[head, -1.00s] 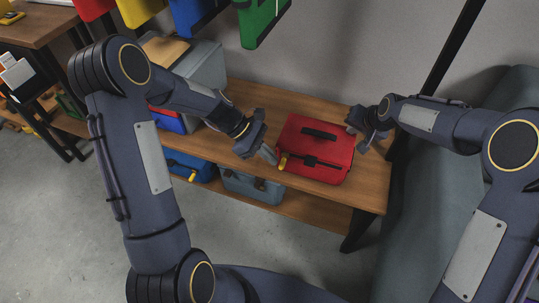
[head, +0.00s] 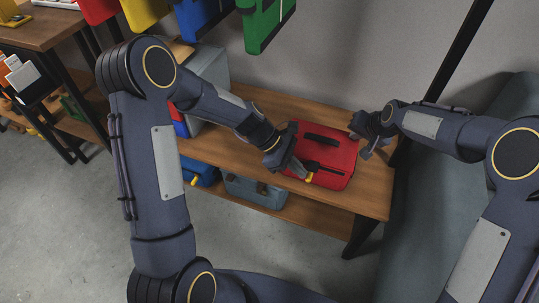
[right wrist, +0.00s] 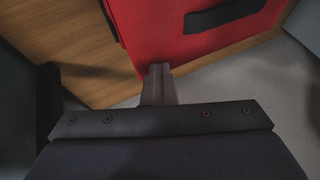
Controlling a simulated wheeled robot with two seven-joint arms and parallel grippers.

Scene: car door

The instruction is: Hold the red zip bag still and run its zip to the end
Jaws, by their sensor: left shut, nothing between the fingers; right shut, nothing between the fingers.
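The red zip bag (head: 338,153) lies on the wooden bench, with a dark handle (head: 321,140) on top. A dark zip strip (head: 328,170) runs along its near part, with a yellow pull (head: 309,177) at the left end. My left gripper (head: 301,171) is shut and empty, over the bag's left side with its tips close beside the pull. Whether they touch it I cannot tell. My right gripper (head: 366,155) is shut and empty at the bag's right side. In the right wrist view its closed fingers (right wrist: 158,83) point at the bag's edge (right wrist: 165,35); contact is unclear.
The wooden bench (head: 372,200) has free room at its front right. A blue-grey bag (head: 255,190) and a blue bag (head: 197,172) sit on the shelf below. A grey box stands behind my left arm. A green bag (head: 263,25) and others hang above.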

